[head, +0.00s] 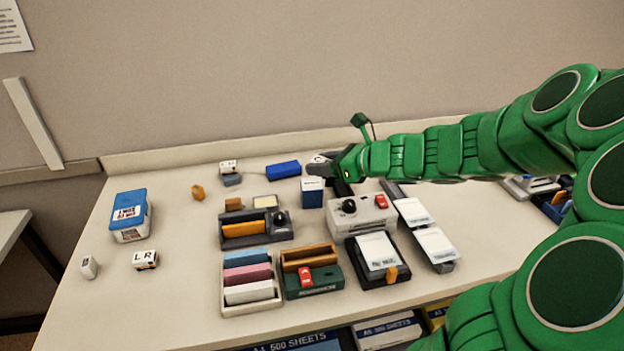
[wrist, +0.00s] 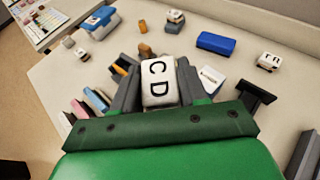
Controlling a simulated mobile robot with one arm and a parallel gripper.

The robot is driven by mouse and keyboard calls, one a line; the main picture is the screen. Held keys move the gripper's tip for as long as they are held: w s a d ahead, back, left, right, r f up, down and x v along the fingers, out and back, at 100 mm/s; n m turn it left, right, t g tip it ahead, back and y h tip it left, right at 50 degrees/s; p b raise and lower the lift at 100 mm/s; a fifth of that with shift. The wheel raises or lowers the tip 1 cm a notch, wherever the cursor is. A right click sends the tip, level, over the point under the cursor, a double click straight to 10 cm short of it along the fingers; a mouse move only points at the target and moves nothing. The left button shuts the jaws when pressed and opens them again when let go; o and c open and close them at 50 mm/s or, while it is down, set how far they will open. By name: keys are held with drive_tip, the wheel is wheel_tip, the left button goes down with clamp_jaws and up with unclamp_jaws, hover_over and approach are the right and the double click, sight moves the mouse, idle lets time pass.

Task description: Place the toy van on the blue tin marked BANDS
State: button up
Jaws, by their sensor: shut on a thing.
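My gripper (wrist: 157,82) is shut on a white block-like thing lettered C D (wrist: 158,84). Its lower part is hidden, so its van shape cannot be confirmed. In the head view my gripper (head: 318,165) is at the back middle of the desk, mostly hidden by its own parts. A dark blue box with a white lettered top (head: 312,193) stands just in front of and below it. That box also shows right of the fingers in the wrist view (wrist: 210,80). Its lettering is too small to read as BANDS. A plain blue box (head: 283,169) lies left of my gripper.
A blue-and-white labelled box (head: 130,215) and a white piece lettered L R (head: 145,260) are at left. A grey knobbed device (head: 362,218), file trays (head: 250,285) and a black card holder (head: 378,258) crowd the front. The desk's left middle has free room.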

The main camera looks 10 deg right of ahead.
drive_tip(key=w+f, duration=0.4)
drive_tip(key=w, duration=0.4)
hover_over(312, 183)
drive_tip(key=s, duration=0.2)
wheel_tip(312, 183, down, 4)
drive_tip(key=shift+w+r, duration=0.15)
drive_tip(key=shift+w+f, duration=0.65)
drive_tip(key=shift+f, duration=0.1)
drive_tip(key=shift+w+f, duration=0.15)
drive_tip(key=shift+f, duration=1.5)
drive_tip(key=shift+f, duration=0.1)
drive_tip(key=o, duration=1)
drive_tip(key=shift+o, duration=0.2)
